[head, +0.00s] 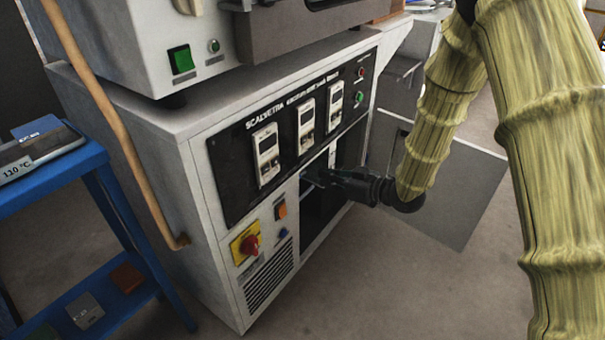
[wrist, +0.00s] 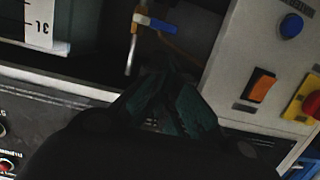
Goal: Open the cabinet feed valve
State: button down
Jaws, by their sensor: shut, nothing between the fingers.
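The cabinet (head: 170,140) is a light grey unit with an open, dark compartment. The lever points roughly sideways in that view; whether the valve is open or shut I cannot tell. My gripper (head: 315,178) is at the compartment opening in the head view. In the wrist view my gripper (wrist: 165,78) is shut and empty, below the lever in the picture, seemingly apart from it. The valve is hidden in the head view.
The cabinet door (head: 465,195) stands open beside my arm. A red knob on a yellow plate (head: 246,244) and an orange switch (head: 280,209) are left of the opening. A blue cart (head: 75,175) stands at left. A marked container (wrist: 40,20) shows in the wrist view.

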jog(key=b+x, duration=0.5)
jog(key=x, duration=0.5)
jog(key=shift+s, duration=0.15)
dwell(0.4)
jog(key=shift+f, duration=0.15)
